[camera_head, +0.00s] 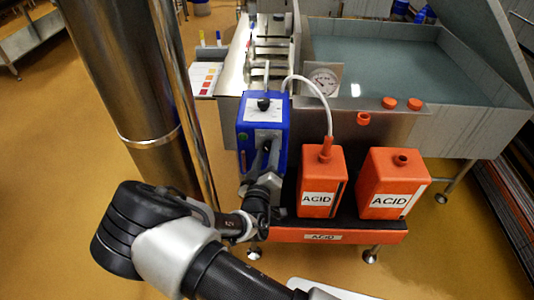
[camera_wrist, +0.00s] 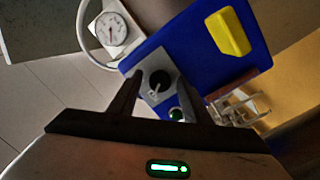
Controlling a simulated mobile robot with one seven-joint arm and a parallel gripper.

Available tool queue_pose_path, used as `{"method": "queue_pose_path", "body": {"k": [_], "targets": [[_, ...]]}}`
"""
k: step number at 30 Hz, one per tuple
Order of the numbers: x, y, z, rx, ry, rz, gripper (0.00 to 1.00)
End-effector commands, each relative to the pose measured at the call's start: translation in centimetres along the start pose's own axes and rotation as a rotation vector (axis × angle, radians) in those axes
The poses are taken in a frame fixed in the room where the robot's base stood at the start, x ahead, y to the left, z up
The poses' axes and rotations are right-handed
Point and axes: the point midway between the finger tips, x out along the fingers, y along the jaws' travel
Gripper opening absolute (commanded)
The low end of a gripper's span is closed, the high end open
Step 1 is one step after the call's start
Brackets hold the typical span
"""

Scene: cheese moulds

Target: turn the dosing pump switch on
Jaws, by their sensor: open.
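The blue dosing pump (camera_head: 247,150) stands on the orange acid tray, left of the acid canisters. In the wrist view, the pump's blue housing (camera_wrist: 190,45) carries a grey plate with a round black switch (camera_wrist: 160,80) that has a small pale lever. A small green round part (camera_wrist: 176,114) sits below the switch, partly behind a finger. My gripper (camera_head: 265,160) is in front of the pump in the head view, hiding part of its front face. In the wrist view my gripper (camera_wrist: 160,95) is open, its fingers on either side of the switch; contact cannot be told.
Two orange acid canisters (camera_head: 320,175) (camera_head: 392,180) stand close to the right on the orange tray (camera_head: 380,237). A white hose arches from the pump area to the nearer canister. A gauge (camera_head: 323,80) and steel vat (camera_head: 470,120) lie behind. A steel column stands left.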

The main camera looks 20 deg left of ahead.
Motion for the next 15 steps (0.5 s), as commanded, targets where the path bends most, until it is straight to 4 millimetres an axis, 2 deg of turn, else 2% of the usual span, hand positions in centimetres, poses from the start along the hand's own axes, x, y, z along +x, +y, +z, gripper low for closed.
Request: {"method": "queue_pose_path", "body": {"k": [3,4,9,11,15], "targets": [[-0.01,0.00,-0.01,0.000,0.000,0.000,0.44],[-0.02,0.00,-0.01,0.000,0.000,0.000,0.41],[-0.03,0.00,-0.02,0.000,0.000,0.000,0.12],[-0.04,0.01,-0.02,0.000,0.000,0.000,0.04],[-0.04,0.02,-0.01,0.005,0.000,0.000,0.04]]}}
